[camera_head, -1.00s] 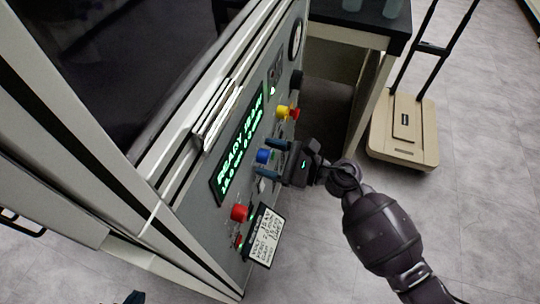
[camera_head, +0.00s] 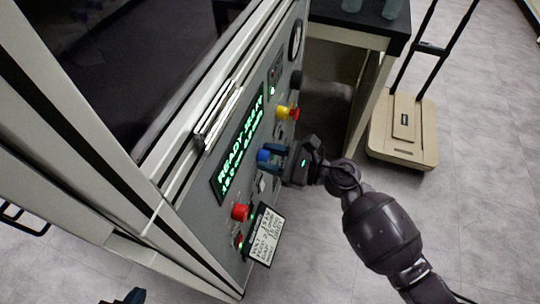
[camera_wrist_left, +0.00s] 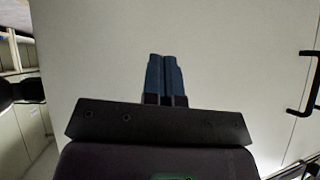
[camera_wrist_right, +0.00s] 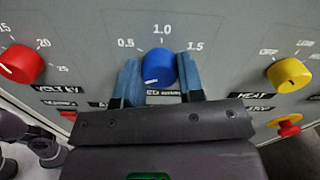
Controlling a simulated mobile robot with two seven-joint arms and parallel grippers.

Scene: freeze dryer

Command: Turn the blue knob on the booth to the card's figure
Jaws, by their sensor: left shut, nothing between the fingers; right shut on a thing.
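The blue knob (camera_head: 264,155) is on the booth's grey control panel (camera_head: 205,205). In the right wrist view the blue knob (camera_wrist_right: 158,68) sits under a scale marked 0.5, 1.0 and 1.5. Its white mark is at the lower left of its face; the exact reading is unclear. My right gripper (camera_head: 276,157) is shut on it, one blue finger on each side. The card (camera_head: 264,236) stands out from the panel's lower end; its lines of writing are too small to read surely. My left gripper (camera_wrist_left: 165,75) is shut and empty in front of a pale panel.
A red knob (camera_head: 240,212) and a yellow knob (camera_head: 282,112) sit either side of the blue one. A red button (camera_wrist_right: 289,128) is below the yellow knob. A green-lit display (camera_head: 240,150) is beside the knobs. A beige cart (camera_head: 404,135) stands right, on open floor.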

